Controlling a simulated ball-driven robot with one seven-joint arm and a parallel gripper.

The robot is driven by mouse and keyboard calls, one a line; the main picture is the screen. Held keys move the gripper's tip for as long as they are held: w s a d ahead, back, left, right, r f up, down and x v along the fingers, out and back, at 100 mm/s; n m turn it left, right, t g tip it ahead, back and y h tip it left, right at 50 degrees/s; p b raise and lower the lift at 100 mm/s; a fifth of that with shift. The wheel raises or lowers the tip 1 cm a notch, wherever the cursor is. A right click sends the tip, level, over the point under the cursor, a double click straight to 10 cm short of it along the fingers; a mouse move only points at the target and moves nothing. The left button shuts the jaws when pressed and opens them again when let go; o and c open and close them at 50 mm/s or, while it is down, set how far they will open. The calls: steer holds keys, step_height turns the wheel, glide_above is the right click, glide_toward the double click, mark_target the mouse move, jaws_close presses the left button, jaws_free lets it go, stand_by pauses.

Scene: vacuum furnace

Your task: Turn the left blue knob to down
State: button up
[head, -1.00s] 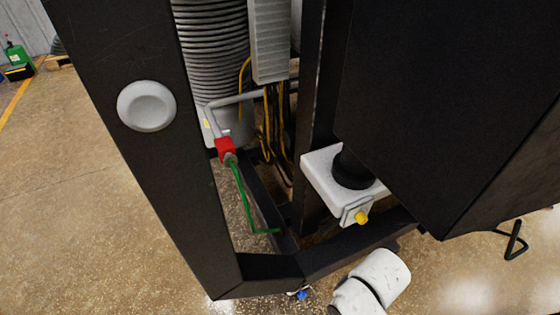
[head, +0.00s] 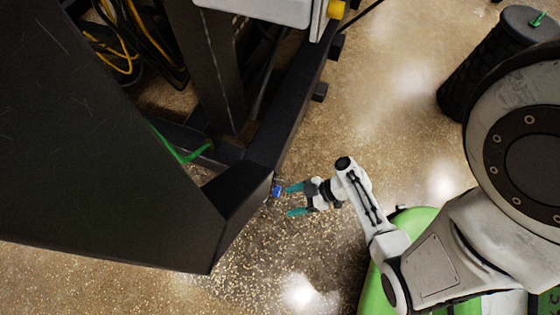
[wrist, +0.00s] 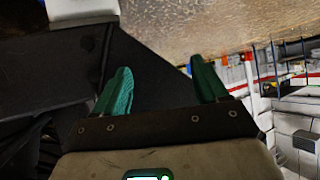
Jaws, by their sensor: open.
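One small blue knob (head: 275,191) shows in the head view, low on the outer face of the black frame (head: 240,200) near its corner. Its handle direction is too small to tell. My gripper (head: 290,200) is open and empty just right of the knob, with its teal fingers pointing left at the frame. The upper finger is almost level with the knob, with a small gap seeming to lie between them. In the wrist view the open gripper (wrist: 160,70) points toward dark frame surfaces, and the blue knob cannot be seen there.
A white box with a yellow knob (head: 336,9) is at the top of the head view. Yellow cables (head: 118,50) and a green rod (head: 185,152) lie inside the frame. A dark ribbed cylinder (head: 490,65) stands at upper right. The floor between is clear.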

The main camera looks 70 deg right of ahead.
mark_target(277, 191)
steer(key=s+d+f+m+t+h+b, duration=0.1)
steer(key=d+f+t+h+b, duration=0.2)
steer(key=f, duration=0.4)
steer(key=s+d+f+m+t+h+b, duration=0.1)
steer(key=d+f+h+b, duration=0.15)
steer(key=f+b, duration=0.35)
steer(key=shift+h, duration=0.45)
steer(key=x, duration=0.3)
steer(key=b+x, duration=0.1)
steer(key=x, duration=0.3)
steer(key=b+x, duration=0.1)
steer(key=x, duration=0.2)
steer(key=shift+w+f, duration=0.2)
steer(key=shift+f, duration=0.3)
steer(key=c, duration=1.1)
